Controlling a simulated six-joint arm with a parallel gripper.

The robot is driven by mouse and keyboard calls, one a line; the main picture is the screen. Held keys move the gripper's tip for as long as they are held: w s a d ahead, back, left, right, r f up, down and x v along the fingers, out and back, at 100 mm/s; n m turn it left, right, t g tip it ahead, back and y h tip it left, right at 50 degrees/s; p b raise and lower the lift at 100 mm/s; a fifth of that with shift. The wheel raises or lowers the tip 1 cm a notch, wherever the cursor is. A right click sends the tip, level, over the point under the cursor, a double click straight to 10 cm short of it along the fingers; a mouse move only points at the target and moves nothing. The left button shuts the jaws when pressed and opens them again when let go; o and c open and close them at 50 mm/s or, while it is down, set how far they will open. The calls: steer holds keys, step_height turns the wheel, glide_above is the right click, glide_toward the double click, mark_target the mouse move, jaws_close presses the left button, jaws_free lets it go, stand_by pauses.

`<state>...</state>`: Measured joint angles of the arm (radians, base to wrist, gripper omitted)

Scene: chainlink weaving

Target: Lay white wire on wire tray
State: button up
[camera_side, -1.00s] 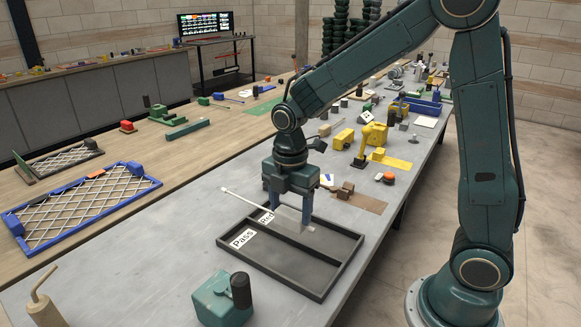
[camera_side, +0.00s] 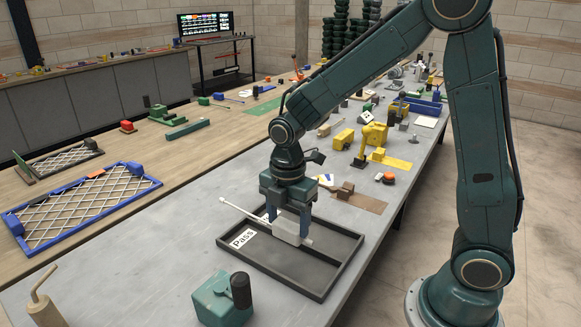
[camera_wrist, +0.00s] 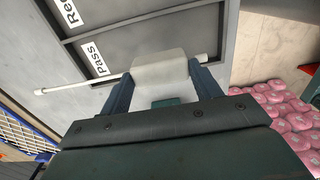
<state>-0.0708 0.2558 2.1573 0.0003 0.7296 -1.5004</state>
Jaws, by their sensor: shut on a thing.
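The white wire (camera_side: 240,211) is a thin pale rod with a thicker whitish block around its middle. My gripper (camera_side: 288,229) is shut on that block, with a finger at each end of it. In the wrist view the wire (camera_wrist: 160,68) runs crosswise between the fingers and sticks out past both. The wire tray (camera_side: 290,268) is dark grey with a divider and labels, one reading "Pass" (camera_side: 243,238). The wire is over the tray, at the Pass side in the wrist view. I cannot tell whether it touches the tray. My gripper partly hides the tray's far compartment.
A teal block with a black knob (camera_side: 224,297) stands in front of the tray. A blue-framed mesh panel (camera_side: 80,205) lies to the left. The grey bench left of the tray is clear.

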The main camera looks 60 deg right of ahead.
mark_target(288, 241)
steer(key=shift+f, duration=3.25)
steer(key=shift+f, duration=0.15)
steer(key=o, duration=1.2)
step_height(288, 241, up, 14)
steer(key=shift+f, duration=0.1)
